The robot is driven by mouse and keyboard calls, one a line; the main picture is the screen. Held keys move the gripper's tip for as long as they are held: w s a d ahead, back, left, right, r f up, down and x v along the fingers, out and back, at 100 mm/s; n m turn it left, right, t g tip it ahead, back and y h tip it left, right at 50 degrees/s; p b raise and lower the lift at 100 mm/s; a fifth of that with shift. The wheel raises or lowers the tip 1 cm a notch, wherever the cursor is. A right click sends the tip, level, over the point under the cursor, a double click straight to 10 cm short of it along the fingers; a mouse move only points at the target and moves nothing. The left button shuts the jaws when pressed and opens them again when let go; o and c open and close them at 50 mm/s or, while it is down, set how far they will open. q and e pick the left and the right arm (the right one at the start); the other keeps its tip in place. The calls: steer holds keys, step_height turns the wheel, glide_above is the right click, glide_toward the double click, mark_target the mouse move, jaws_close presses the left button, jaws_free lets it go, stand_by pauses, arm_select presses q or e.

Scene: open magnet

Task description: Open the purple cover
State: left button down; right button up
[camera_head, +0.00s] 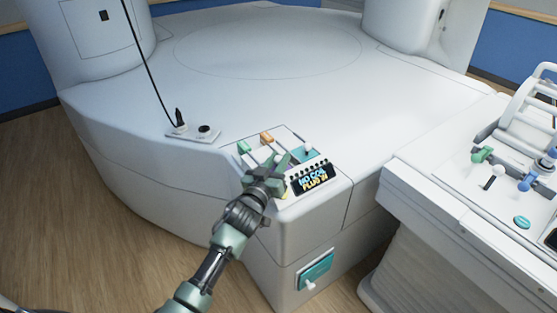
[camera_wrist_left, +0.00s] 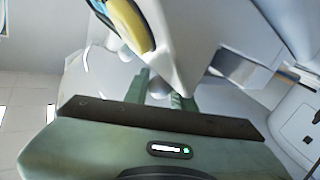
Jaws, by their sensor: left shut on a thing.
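The purple cover (camera_head: 269,161) is mostly hidden behind my left gripper in the head view; only a small purple patch shows on the corner panel of the white machine. My left gripper (camera_head: 275,171) is at that patch, its fingers closed on a part there. In the left wrist view, the fingers (camera_wrist_left: 160,90) reach up to a white piece with a rounded knob between them. How far the cover is open cannot be told.
Orange (camera_head: 266,137) and teal (camera_head: 306,153) covers sit on the same panel, beside a "NO COIL PLUG IN" display (camera_head: 314,179). A corded socket plate (camera_head: 193,133) is left. A white bed unit with handles (camera_head: 482,155) stands right.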

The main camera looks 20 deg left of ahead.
mark_target(266, 157)
stand_by(0.9)
arm_select(q)
steer(key=w+a, duration=0.4)
steer(key=a, duration=0.1)
steer(key=shift+w+a+b, duration=0.15)
steer(key=shift+a+b, duration=0.05)
steer(key=shift+b, duration=0.1)
steer(key=shift+d, duration=0.1)
steer(key=c, duration=1.2)
jaws_free()
steer(key=shift+s, duration=0.2)
steer(key=s, duration=0.7)
steer(key=shift+s+a, duration=0.3)
